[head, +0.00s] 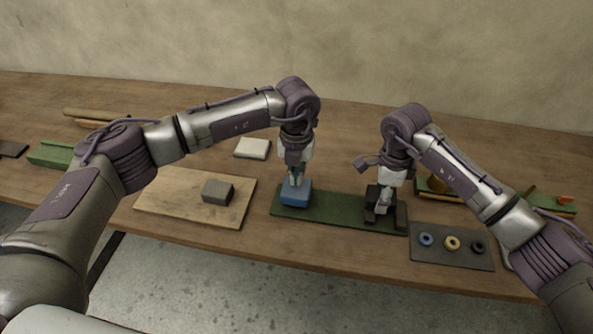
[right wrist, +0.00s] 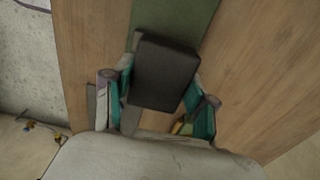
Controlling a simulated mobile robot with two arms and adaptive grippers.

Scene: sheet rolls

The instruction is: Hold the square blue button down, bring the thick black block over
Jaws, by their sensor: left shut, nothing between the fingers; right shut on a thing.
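The square blue button (head: 296,194) sits at the left end of a long green base (head: 335,209). My left gripper (head: 295,180) points straight down with its closed fingertips on top of the button; how far the button is pressed I cannot tell. The thick black block (right wrist: 165,72) is between the teal pads of my right gripper (right wrist: 160,95), shut on it. In the head view this gripper (head: 382,206) is at the right end of the green base, and its fingers partly hide the block. Whether the block touches the base is not clear.
A wooden board (head: 160,200) with a dark grey block (head: 217,192) lies left of the green base. A white block (head: 252,148) lies behind. A grey tray (head: 430,260) with three rings is at the right, near the table's front edge.

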